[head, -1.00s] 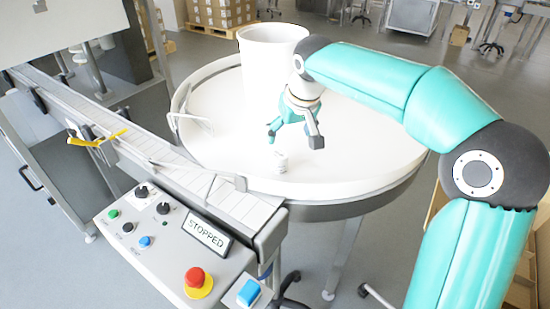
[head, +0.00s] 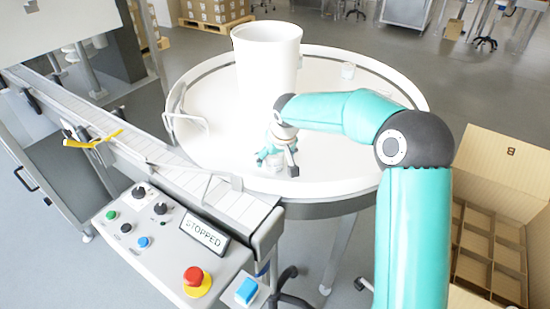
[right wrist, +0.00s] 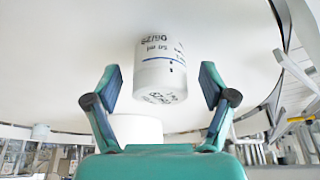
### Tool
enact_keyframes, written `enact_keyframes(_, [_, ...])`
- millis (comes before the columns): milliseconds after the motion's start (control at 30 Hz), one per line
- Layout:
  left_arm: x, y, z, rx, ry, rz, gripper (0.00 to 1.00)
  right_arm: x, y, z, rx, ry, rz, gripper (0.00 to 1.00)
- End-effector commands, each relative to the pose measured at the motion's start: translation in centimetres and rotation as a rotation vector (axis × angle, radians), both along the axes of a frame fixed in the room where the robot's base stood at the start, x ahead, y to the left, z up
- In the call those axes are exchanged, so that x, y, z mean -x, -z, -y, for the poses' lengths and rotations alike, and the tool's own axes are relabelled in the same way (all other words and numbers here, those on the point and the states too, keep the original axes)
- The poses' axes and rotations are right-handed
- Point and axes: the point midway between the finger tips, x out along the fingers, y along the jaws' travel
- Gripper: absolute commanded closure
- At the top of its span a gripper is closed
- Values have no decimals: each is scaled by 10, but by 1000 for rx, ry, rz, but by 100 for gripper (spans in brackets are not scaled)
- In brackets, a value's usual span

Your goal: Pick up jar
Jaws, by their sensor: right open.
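A small white jar (right wrist: 160,62) with printed text and a blue line is in the middle of the right wrist view. It stands on the white round table (head: 345,160), near its front edge. In the head view this jar (head: 275,169) is mostly hidden by my right gripper (head: 276,163). My right gripper also shows in the right wrist view (right wrist: 160,95). Its two fingers are spread apart, one on each side of the jar, with visible gaps. My left gripper does not show.
A tall white bin (head: 268,62) stands on the table behind the gripper. A wire guide (head: 190,122) and a conveyor (head: 150,148) lie to the left. A control panel (head: 165,235) is in front. An open divided carton (head: 490,240) is at the right.

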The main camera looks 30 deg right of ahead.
Motion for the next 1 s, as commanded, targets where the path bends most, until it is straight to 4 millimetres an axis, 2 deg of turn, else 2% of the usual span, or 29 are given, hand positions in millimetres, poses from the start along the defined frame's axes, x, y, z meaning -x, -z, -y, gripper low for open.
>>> enact_keyframes(100, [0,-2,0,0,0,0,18,-3,9,1,-1,1,-1,17])
enact_keyframes(333, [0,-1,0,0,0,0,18,-4,10,1,-1,0,1,17])
enact_keyframes(733, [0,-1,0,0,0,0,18,-4,9,1,-1,0,1,84])
enact_keyframes(1000, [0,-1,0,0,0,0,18,-4,8,1,0,0,2,84])
